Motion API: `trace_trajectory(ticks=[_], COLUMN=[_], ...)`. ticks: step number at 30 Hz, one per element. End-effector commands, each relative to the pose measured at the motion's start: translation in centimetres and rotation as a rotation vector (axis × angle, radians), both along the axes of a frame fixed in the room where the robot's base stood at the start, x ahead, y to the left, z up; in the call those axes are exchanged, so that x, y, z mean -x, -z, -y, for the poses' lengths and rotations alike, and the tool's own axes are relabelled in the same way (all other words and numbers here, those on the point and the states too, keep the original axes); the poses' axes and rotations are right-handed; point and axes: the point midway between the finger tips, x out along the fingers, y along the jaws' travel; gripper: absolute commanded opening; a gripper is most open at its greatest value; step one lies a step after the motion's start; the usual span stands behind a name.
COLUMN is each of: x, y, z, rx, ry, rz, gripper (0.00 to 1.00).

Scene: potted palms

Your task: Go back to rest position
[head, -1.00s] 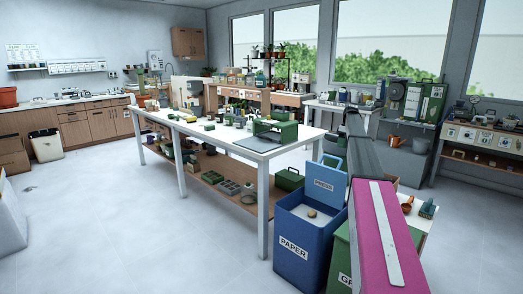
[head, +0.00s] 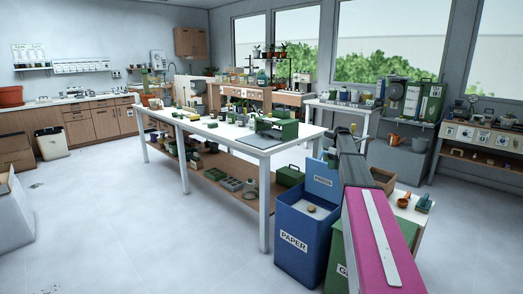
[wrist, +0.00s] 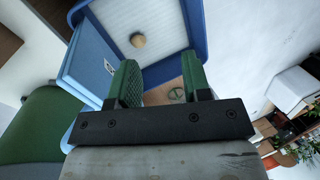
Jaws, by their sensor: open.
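My gripper (wrist: 160,72) shows in the wrist view with its two green fingers apart and nothing between them. It points toward the blue paper bin (wrist: 196,18), which lies beyond the fingertips. A small round tan object (wrist: 138,40) rests on the bin's white inside. In the head view my pink and grey arm reaches forward at the right, and the gripper itself cannot be made out there. The blue bin (head: 300,250), labelled PAPER, stands left of my arm with its lid panel (head: 322,187) raised, and the tan object (head: 311,208) shows in its top.
A long white worktable (head: 225,131) holding several items stands left of the bin. A green bin (head: 338,268) is partly hidden by my arm. A small table (head: 428,215) with pots stands at the right.

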Motion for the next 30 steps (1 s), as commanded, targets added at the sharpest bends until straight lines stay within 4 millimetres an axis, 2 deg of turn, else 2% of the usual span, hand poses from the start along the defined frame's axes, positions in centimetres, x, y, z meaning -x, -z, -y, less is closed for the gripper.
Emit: trace_trajectory(ticks=[1, 2, 5, 9, 12, 14, 18, 21, 25, 27, 30], x=[2.5, 3.4, 7.8, 15.0, 20.3, 23.7, 31.8, 36.9, 41.5, 43.0, 43.8], y=[1.5, 2.2, 5.5, 10.1, 12.8, 14.3, 17.0, 18.2, 19.0, 19.2, 19.4], z=[-1.5, -2.1, -4.9, -9.0, -11.6, -13.1, -16.1, -17.7, -18.9, -19.3, -19.5], rx=[0.012, 0.020, 0.056, 0.109, 0.145, 0.165, 0.206, 0.229, 0.245, 0.251, 0.254], ry=[0.020, 0.035, 0.098, 0.202, 0.278, 0.324, 0.432, 0.501, 0.570, 0.595, 0.613], rz=[0.000, 0.002, 0.007, 0.024, 0.040, 0.051, 0.082, 0.107, 0.130, 0.140, 0.148], gripper=[0.44, 0.44, 0.44, 0.44, 0.44, 0.44, 0.44, 0.44, 0.44, 0.44, 0.44])
